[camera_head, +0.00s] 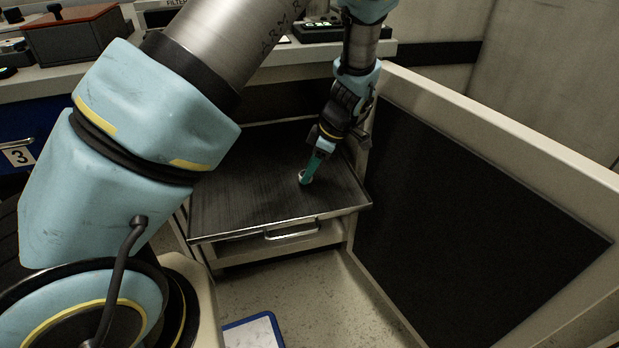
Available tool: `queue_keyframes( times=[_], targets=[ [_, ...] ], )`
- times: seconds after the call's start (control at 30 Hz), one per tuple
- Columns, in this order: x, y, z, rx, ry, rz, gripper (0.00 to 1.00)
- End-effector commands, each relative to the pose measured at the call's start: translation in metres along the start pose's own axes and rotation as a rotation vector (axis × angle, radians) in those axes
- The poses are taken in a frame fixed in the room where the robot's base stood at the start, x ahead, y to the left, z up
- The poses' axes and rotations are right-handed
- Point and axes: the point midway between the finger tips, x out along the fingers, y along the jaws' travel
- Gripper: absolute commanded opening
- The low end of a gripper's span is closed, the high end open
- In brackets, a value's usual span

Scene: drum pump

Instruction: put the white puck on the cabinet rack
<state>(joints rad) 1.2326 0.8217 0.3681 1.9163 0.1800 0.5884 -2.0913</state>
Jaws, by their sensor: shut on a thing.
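My gripper (310,170) reaches down over the black cabinet rack (240,195), toward its right side. Its teal fingers are shut on the small white puck (304,178), which shows at the fingertips. The puck is at or just above the rack surface; I cannot tell whether it touches. The fingers hide part of the puck. The rack is a flat dark shelf with a light front edge.
A drawer with a metal handle (291,232) is under the rack. A cabinet door with a dark panel (470,215) stands open at the right. A counter with devices (330,30) runs above. A blue-edged white item (252,335) lies on the floor.

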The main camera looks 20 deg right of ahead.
Motion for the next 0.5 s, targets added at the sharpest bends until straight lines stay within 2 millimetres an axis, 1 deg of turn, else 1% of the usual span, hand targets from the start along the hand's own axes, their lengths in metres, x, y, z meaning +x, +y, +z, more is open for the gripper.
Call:
queue_keyframes(
  times=[0.03, 0.13, 0.5],
  targets=[
    [0.009, -0.001, 0.003, 0.001, 0.002, -0.003, 0.0],
    [0.021, -0.001, 0.008, 0.0, 0.001, -0.003, 0.0],
    [0.025, 0.0, 0.01, 0.0, 0.0, -0.001, 0.0]
  ],
)
